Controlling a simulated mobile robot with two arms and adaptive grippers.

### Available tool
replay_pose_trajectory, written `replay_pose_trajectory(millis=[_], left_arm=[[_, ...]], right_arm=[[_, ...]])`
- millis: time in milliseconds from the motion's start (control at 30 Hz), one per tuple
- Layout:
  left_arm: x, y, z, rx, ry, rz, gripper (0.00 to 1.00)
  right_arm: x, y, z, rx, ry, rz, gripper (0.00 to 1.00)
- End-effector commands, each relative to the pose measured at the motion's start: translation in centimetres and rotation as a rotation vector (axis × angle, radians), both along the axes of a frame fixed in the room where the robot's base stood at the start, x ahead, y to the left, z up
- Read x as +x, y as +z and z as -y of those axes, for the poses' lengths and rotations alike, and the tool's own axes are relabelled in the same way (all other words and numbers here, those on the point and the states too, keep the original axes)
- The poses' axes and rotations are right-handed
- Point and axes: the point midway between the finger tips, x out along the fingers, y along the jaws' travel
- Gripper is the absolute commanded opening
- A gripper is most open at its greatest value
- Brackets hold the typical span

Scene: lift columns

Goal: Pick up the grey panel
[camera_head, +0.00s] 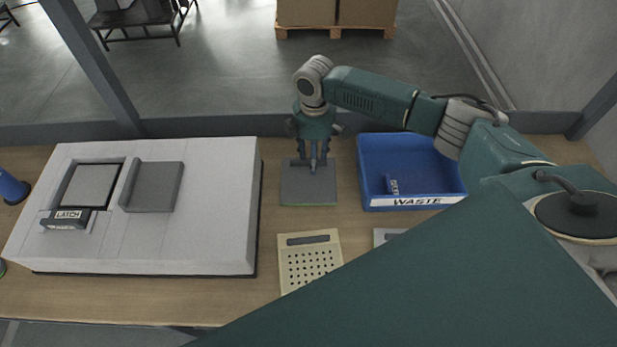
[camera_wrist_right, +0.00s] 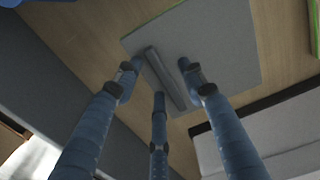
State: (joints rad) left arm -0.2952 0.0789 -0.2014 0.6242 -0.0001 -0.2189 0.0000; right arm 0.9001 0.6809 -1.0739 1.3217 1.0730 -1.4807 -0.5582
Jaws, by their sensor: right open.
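The grey panel (camera_head: 296,192) lies flat on the wooden table, between the white housing and the blue bin. In the right wrist view the panel (camera_wrist_right: 226,48) has a raised grey bar (camera_wrist_right: 166,80) on its face. My right gripper (camera_head: 313,160) points down over the panel. In the right wrist view its blue fingers (camera_wrist_right: 160,80) are spread, with the bar between their tips. The gripper is open; I cannot tell whether any fingertip touches the panel or bar. My left gripper is not identifiable in these views.
A white housing (camera_head: 212,210) on the left holds a "LATCH" block (camera_head: 66,218) and another grey plate (camera_head: 160,188). A blue "WASTE" bin (camera_head: 440,187) stands right. A cream perforated plate (camera_head: 310,262) lies in front. A blue object (camera_head: 12,188) is cut off at left.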

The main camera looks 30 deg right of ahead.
Motion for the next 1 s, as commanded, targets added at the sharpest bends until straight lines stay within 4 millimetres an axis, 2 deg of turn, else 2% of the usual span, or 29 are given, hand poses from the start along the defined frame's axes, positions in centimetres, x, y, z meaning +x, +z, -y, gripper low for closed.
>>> replay_pose_trajectory(millis=[100, 300, 733, 867, 1000], left_arm=[[-0.7, -0.1, -0.1, 0.001, 0.000, -0.011, 0.35], [-1.0, -0.1, -0.1, 0.002, 0.000, -0.015, 0.35], [-0.9, -0.3, -0.2, 0.003, 0.001, -0.013, 0.35], [-0.8, -0.6, -0.2, 0.002, 0.001, -0.012, 0.35], [-0.7, -1.2, -0.2, 0.003, 0.001, -0.010, 0.35]], right_arm=[[0.0, 0.0, 0.0, 0.000, 0.000, 0.000, 0.41], [0.0, 0.0, 0.0, 0.000, 0.000, 0.000, 0.01], [0.1, 0.5, 0.0, 0.002, 0.000, 0.003, 0.00], [0.2, 1.7, 0.0, 0.002, 0.001, 0.005, 0.00], [0.2, 4.2, -0.1, 0.002, 0.001, 0.007, 0.00]])
